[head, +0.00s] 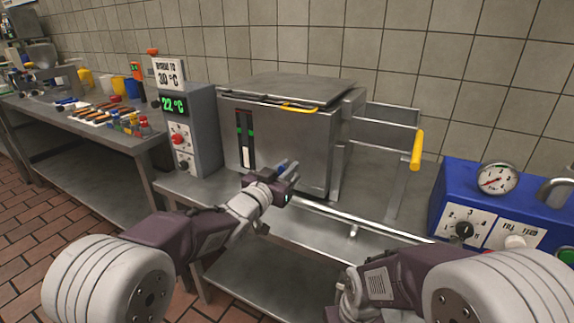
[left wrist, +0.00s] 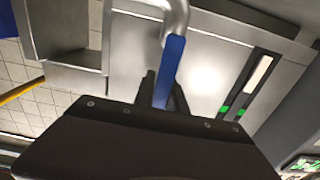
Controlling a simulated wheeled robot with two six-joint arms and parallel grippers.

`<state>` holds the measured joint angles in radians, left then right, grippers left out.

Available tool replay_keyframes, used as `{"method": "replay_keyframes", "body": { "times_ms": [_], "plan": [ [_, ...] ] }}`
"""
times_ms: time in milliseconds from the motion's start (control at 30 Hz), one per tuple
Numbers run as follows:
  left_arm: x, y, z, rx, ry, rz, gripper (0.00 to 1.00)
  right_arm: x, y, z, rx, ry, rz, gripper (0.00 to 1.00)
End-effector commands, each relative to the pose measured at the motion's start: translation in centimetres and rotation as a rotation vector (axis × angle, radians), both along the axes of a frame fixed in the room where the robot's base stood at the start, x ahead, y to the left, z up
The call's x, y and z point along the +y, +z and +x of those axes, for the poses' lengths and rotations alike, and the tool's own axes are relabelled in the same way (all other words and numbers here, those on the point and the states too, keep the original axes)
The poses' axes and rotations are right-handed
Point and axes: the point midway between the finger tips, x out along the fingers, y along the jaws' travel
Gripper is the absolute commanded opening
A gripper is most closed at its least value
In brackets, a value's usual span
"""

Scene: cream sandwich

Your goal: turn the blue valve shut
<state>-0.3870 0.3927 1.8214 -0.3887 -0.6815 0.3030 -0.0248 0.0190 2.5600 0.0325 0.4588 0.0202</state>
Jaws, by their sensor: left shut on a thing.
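The blue valve's lever handle (left wrist: 171,62) shows in the left wrist view, joined at its top to a curved silver pipe (left wrist: 181,14) on the front of the steel tank. My left gripper (left wrist: 163,92) is shut on the lever, with one dark finger on each side of it. In the head view, my left gripper (head: 287,178) is at the lower front of the steel tank (head: 290,130), and a small part of the blue lever shows by its fingers. The gripper hides most of the valve there. My right arm comes in at the lower right; its fingers are out of view.
A grey control box (head: 190,130) with a green 22 °C display stands left of the tank. A blue machine (head: 455,190) with a gauge stands at the right. A yellow-ended handle (head: 417,150) sticks out right of the tank. The steel counter runs beneath.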

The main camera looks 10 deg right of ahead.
Motion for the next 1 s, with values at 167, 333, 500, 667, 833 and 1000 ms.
{"method": "replay_keyframes", "body": {
  "times_ms": [167,333,500,667,833,1000],
  "plan": [
    [-0.02,-0.20,-0.02,0.015,0.000,-0.014,0.00,0.00,0.16,0.00,0.000,0.000,0.000,0.38],
    [-0.02,-0.24,-0.02,0.017,0.001,-0.017,0.00,0.00,0.16,0.00,0.000,0.000,0.000,0.38],
    [-0.02,-0.24,-0.02,0.018,0.001,-0.016,0.00,0.00,0.15,0.00,0.000,0.000,0.000,0.38],
    [-0.02,-0.21,-0.02,0.017,0.001,-0.016,0.38,0.00,0.16,-0.01,0.000,0.000,0.000,0.38],
    [-0.03,-0.12,-0.02,0.015,0.000,-0.017,0.38,0.00,0.16,0.00,0.000,0.000,0.000,0.38],
    [0.26,-0.02,-0.41,0.014,0.000,-0.016,0.38,0.00,0.31,0.00,0.000,0.000,0.000,0.38]
  ]
}}
